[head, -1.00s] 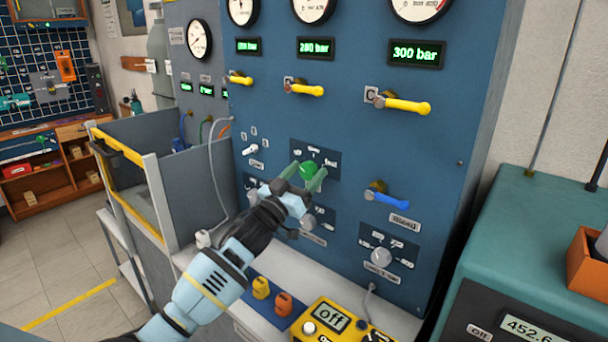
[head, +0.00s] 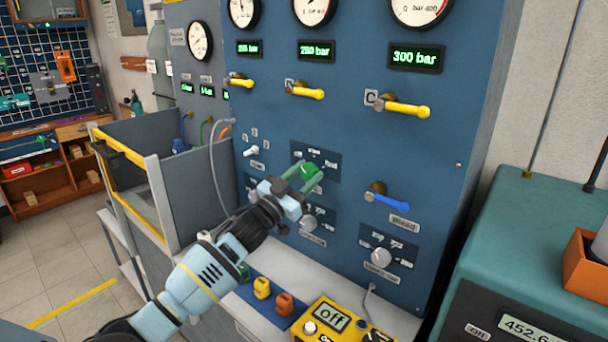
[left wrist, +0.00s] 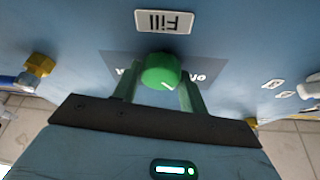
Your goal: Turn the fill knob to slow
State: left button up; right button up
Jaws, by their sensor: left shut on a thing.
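The green fill knob (head: 310,171) sits on a dark label plate (head: 327,157) on the blue panel. It also shows in the left wrist view (left wrist: 160,68), with a short white mark near its lower right rim. An upside-down "Fill" label (left wrist: 164,21) is above it there. My left gripper (head: 306,179) is shut on the knob, one green finger on each side. The position words on the plate are partly hidden by the fingers and too small to read. My right gripper is not in view.
Three yellow lever handles, including one (head: 405,107) at the right, are above the knob. A blue lever (head: 388,199) is to its right. A grey knob (head: 380,258) and a yellow meter (head: 340,322) are lower down. A teal cabinet (head: 540,220) stands at the right.

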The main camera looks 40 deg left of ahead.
pick_arm(q)
jog(key=m+h, duration=0.1)
jog(key=m, duration=0.2)
jog(key=m+g+h+p, duration=0.1)
jog(key=m+h, duration=0.1)
jog(key=m, duration=0.1)
jog(key=shift+a+r+m+g, duration=0.1)
jog(key=shift+r+m+g, duration=0.05)
jog(key=shift+m+g, duration=0.15)
jog(key=m+g+h+p, duration=0.1)
jog(key=m, duration=0.2)
jog(key=shift+m, duration=0.3)
jog(key=shift+m+g, duration=0.3)
jog(key=shift+m, duration=0.4)
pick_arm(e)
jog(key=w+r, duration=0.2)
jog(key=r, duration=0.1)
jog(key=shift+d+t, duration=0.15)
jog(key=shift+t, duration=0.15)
pick_arm(q)
jog(key=o, duration=1)
jog(key=shift+h, duration=0.3)
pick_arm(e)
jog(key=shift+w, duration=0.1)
